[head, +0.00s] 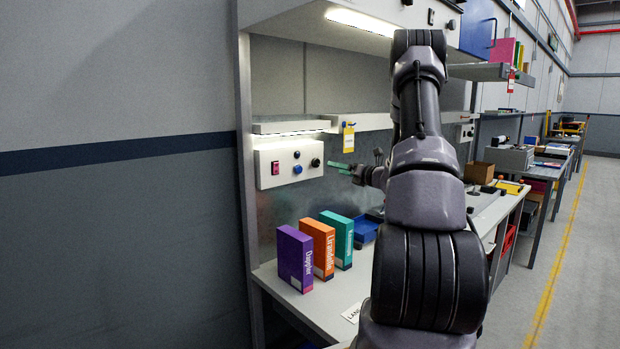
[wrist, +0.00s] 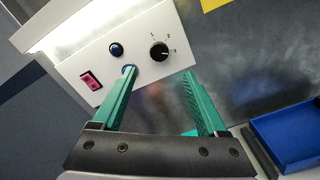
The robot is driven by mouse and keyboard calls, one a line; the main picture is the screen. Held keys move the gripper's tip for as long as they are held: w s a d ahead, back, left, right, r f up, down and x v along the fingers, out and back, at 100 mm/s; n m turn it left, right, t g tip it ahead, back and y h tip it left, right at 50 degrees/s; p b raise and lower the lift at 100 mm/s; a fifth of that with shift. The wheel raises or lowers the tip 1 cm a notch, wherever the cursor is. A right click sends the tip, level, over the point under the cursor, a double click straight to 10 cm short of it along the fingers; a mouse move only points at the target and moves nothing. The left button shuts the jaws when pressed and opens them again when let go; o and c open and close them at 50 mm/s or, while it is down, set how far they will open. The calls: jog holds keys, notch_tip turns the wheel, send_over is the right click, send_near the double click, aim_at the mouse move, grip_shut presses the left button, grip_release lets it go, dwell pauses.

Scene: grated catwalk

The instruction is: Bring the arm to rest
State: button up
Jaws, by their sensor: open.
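My gripper (wrist: 158,100) has two green fingers, which stand apart with nothing between them in the wrist view. In the head view my gripper (head: 340,168) is in front of the bench's back panel, to the right of the white control box (head: 288,163), and my arm is stretched out over the bench. In the wrist view the control box (wrist: 120,50) lies beyond the fingers, with a red switch (wrist: 91,81), a dark blue button (wrist: 116,49) and a black knob (wrist: 159,51). The left fingertip overlaps another blue button; I cannot tell whether they touch.
Purple (head: 295,258), orange (head: 318,248) and teal (head: 338,238) boxes stand upright on the bench (head: 325,300) below my gripper. A blue tray (head: 366,230) is behind my arm. A shelf hangs above. The floor (head: 560,250) at right is open.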

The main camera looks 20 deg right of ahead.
jog(key=s+a+r+n+g+y, duration=0.25)
jog(key=a+r+n, duration=0.25)
jog(key=a, duration=0.3)
jog(key=s+a+r+n+g+y, duration=0.25)
jog(key=s+a+r+n, duration=0.2)
jog(key=a, duration=0.35)
jog(key=s+a+r+n+g+h, duration=0.1)
jog(key=s+a+r+n+g, duration=0.3)
jog(key=s+a+n, duration=0.55)
jog(key=s+r+n+h, duration=0.1)
jog(key=s+n+h, duration=0.7)
jog(key=s+n, duration=0.7)
jog(key=shift+s+r+g, duration=0.4)
jog(key=shift+s, duration=3.45)
jog(key=shift+a, duration=0.1)
